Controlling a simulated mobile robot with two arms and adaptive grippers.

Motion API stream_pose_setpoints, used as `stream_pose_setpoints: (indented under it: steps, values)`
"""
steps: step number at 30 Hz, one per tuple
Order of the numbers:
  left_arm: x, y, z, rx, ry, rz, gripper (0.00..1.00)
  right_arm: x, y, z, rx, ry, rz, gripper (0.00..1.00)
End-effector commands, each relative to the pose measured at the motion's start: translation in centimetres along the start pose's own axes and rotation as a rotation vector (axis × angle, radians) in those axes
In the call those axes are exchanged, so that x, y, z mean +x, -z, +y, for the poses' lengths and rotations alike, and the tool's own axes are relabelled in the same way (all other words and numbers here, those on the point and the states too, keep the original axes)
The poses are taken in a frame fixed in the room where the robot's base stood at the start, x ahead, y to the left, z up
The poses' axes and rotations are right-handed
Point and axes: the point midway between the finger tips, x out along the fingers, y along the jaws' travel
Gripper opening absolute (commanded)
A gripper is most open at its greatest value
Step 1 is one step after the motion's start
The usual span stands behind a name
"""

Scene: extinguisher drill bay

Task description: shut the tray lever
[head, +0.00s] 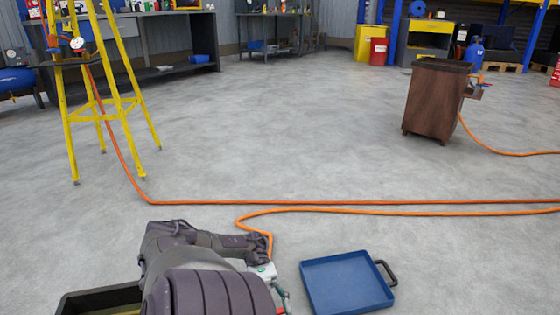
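A flat blue tray (345,284) with a dark side handle (389,272) lies on the floor at the bottom, right of centre. Left of it is a small pale fitting (264,270), with a green pipe (283,294) running down beside it and an orange hose ending near it. My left gripper (262,254) is over this fitting, touching it or very close. My own arm and gripper hide much of the fitting, and I cannot make out a separate lever there. The finger opening is too small and dark to read. My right gripper is out of view.
Orange hoses (400,202) cross the floor ahead. A yellow stand (100,110) with a gauge is at the left, and a brown bin-like container (433,100) with a side fitting at the right. A dark open box (75,302) is bottom left.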

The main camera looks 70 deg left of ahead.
Motion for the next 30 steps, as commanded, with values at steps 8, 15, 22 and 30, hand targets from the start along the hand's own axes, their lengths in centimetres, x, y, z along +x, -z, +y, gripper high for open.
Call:
stream_pose_setpoints:
  steps: [8,15,22,30]
  values:
    - [-0.02,0.03,-0.25,0.002,0.011,0.003,0.0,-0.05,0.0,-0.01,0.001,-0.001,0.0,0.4]
    - [-0.01,0.04,-0.25,0.002,0.012,0.003,0.0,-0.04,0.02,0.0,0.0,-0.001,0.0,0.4]
    - [0.01,0.03,-0.25,0.001,0.011,0.002,0.84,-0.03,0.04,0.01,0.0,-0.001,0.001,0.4]
    - [0.01,-0.08,-0.27,0.001,0.011,0.001,0.84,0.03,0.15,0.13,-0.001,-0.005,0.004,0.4]
